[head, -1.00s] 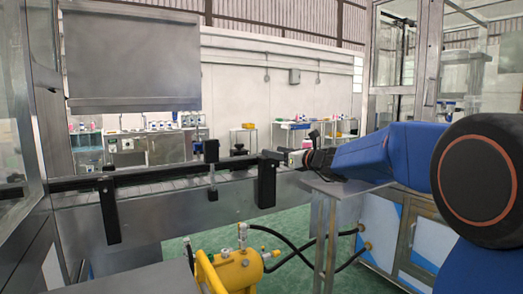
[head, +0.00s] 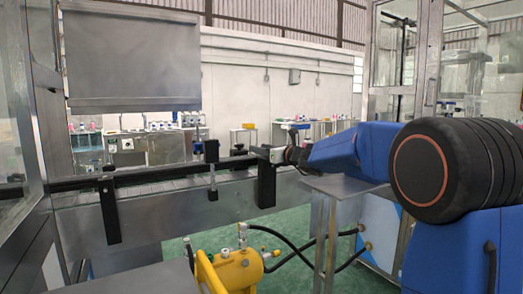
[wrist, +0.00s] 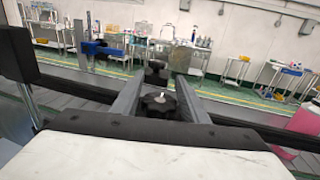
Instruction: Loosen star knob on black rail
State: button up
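My gripper (head: 263,153) is at the rail's right part, beside a black bracket (head: 266,184). In the wrist view a dark star knob (wrist: 159,106) with a bright centre stud lies between the two grey fingers of my gripper (wrist: 159,84). The fingers are apart, one on each side of the knob, with narrow gaps seeming to remain. Contact cannot be told for sure. The rail also crosses the wrist view (wrist: 75,89) behind the fingers. The knob cannot be made out in the head view.
A black block on a post (head: 211,151) stands along the rail to the left. A yellow tank (head: 236,270) with black hoses is below. A metal stand (head: 345,187) is under my arm. A pink object (wrist: 306,120) is at the wrist view's right edge.

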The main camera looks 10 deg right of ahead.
aim_at(258, 157)
jog(key=c, duration=0.6)
jog(key=shift+n+g+y, duration=0.3)
jog(key=shift+n+y, duration=0.1)
jog(key=n+g+y, duration=0.1)
jog(key=g+y, duration=0.1)
jog(key=n+g+y, duration=0.2)
jog(key=s+a+n+g+y, duration=0.1)
jog(key=n+g, duration=0.1)
jog(key=shift+a+y, duration=0.1)
jog(key=shift+y, duration=0.3)
jog(key=n+g, duration=0.1)
jog(key=g, duration=0.1)
jog(key=s+n+g+y, duration=0.1)
jog(key=n+g, duration=0.1)
jog(key=n+g+y, duration=0.1)
jog(key=g, duration=0.1)
jog(key=shift+s+a+n+g, duration=0.25)
jog(key=shift+a+n+g, duration=0.05)
jog(key=shift+n, duration=0.1)
jog(key=shift+s+n+g, duration=0.25)
jog(key=shift+n+g, duration=0.45)
jog(key=shift+g, duration=0.4)
jog(key=shift+s+n+g, duration=0.2)
jog(key=shift+n+g, duration=0.5)
jog(key=shift+g, duration=0.4)
jog(key=shift+s+n+g, duration=0.25)
jog(key=shift+n+g, duration=0.45)
jog(key=shift+g, duration=0.4)
